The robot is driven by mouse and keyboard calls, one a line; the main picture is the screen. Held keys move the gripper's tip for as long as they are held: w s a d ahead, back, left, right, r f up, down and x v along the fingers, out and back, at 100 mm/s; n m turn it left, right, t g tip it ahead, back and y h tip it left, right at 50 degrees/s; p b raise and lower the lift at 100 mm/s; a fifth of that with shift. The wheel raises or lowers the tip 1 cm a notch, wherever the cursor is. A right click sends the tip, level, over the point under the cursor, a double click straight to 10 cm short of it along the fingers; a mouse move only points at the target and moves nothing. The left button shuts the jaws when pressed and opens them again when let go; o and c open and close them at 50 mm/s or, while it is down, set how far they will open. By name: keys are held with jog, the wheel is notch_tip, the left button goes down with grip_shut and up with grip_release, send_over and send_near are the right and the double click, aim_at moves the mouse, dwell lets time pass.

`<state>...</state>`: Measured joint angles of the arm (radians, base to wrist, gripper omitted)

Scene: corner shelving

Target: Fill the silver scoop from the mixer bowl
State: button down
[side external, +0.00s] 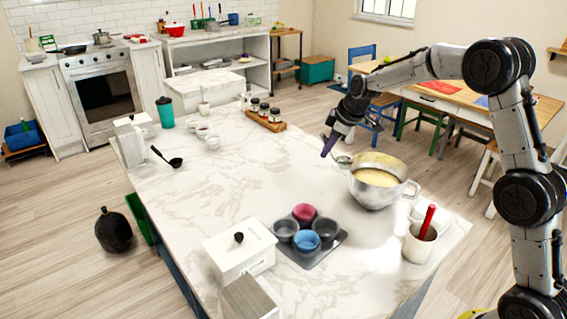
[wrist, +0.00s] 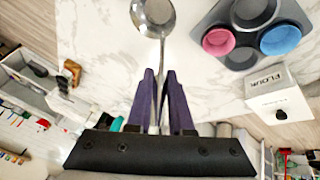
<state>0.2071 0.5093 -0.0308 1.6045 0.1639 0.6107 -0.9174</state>
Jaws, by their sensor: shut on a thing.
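The silver mixer bowl (side external: 372,199) stands on the marble counter at its right side, with pale yellow batter (side external: 376,177) inside. My gripper (side external: 329,147) with purple fingers is above the counter, left of the bowl. It is shut on the handle of the silver scoop (wrist: 153,14), which extends beyond the fingers in the wrist view. The scoop's head (side external: 343,159) shows close to the bowl's left rim in the side view; I cannot tell whether they touch. The scoop's inside looks bare and metallic. The mixer bowl is out of the wrist view.
A muffin tray (side external: 338,241) with red, blue and grey cups sits in front of the bowl. A white flour canister (side external: 240,250) stands left of it. A white crock (side external: 418,246) with a red handle stands at the right. The counter's middle is clear.

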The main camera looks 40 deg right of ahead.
jog(key=s+d+r+m, duration=0.1)
jog(key=s+d+r, duration=0.1)
jog(key=d, duration=0.4)
jog(key=s+d+r+m+h, duration=0.1)
jog(key=s+d, duration=0.3)
jog(key=d, duration=0.2)
jog(key=shift+r+m, duration=0.35)
jog(key=shift+m, duration=0.05)
jog(key=shift+d+f, duration=0.1)
jog(key=shift+f, duration=7.05)
notch_tip(320, 180, up, 11)
jog(key=shift+r, duration=0.15)
